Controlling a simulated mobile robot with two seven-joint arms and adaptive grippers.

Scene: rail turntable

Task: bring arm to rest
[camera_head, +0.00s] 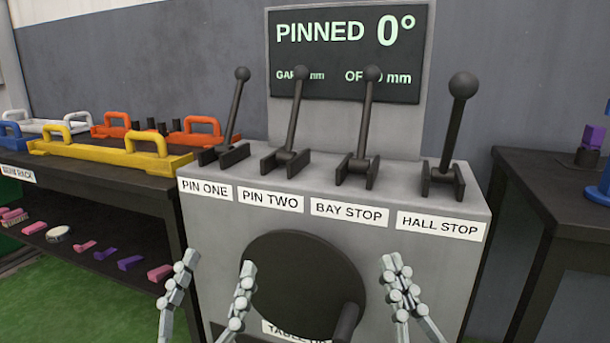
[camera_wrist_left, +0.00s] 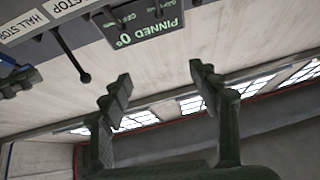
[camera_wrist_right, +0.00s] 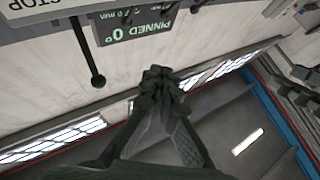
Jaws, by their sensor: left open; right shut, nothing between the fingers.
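My left gripper (camera_head: 211,275) is open and empty, low in front of the grey control console (camera_head: 225,270). Its two parted fingers also show in the left wrist view (camera_wrist_left: 160,90), with nothing between them. My right gripper (camera_head: 396,275) is shut and empty, in front of the console's lower right part. In the right wrist view its fingertips (camera_wrist_right: 160,82) meet. Neither gripper appears to hold any lever or the dark round wheel (camera_head: 290,275), though the exact gap to the console cannot be told.
Four-lever row: levers stand above labels PIN ONE, PIN TWO, BAY STOP and HALL STOP (camera_head: 440,225). The display (camera_head: 345,55) reads PINNED 0°. A dark rack (camera_head: 100,190) with a yellow tray (camera_head: 110,150) stands left. A dark table (camera_head: 550,190) stands right.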

